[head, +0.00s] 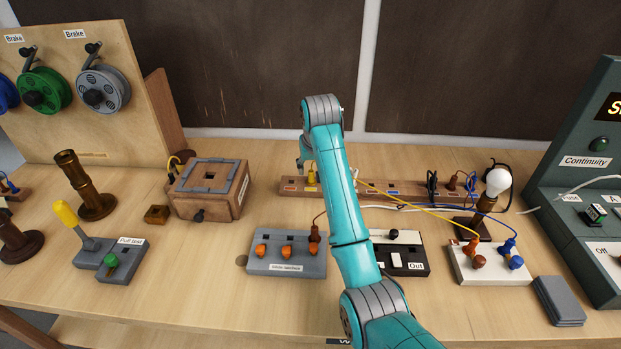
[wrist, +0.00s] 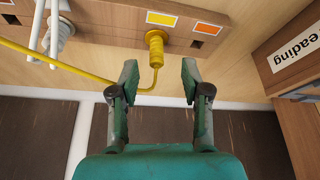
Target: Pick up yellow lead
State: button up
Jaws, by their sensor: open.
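The yellow lead's plug (wrist: 156,45) stands in a wooden strip (wrist: 100,12), beside a yellow label. Its yellow cable (wrist: 60,76) bends under the plug and runs off to the left in the wrist view. In the head view the plug (head: 311,178) shows at the strip's left part, and the cable (head: 420,208) runs right toward a white terminal block (head: 462,267). My gripper (wrist: 159,80) is open and empty, with its fingertips just short of the plug and one to each side of its line. In the head view my arm hides part of the strip and the gripper is mostly hidden.
White leads (wrist: 52,30) stand left of the plug in the wrist view. A wooden box (head: 210,188) stands left of the strip. A grey block with orange knobs (head: 287,265) and a black-and-white switch box (head: 415,252) sit in front. A bulb (head: 497,181) stands at right.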

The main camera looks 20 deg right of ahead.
aim_at(311, 171)
jog(key=shift+d+x, duration=0.15)
jog(key=shift+x, duration=1.1)
jog(key=shift+d+x, duration=0.1)
jog(key=shift+x, duration=1.2)
jog(key=shift+w+r, duration=0.1)
jog(key=shift+w, duration=0.05)
grip_shut()
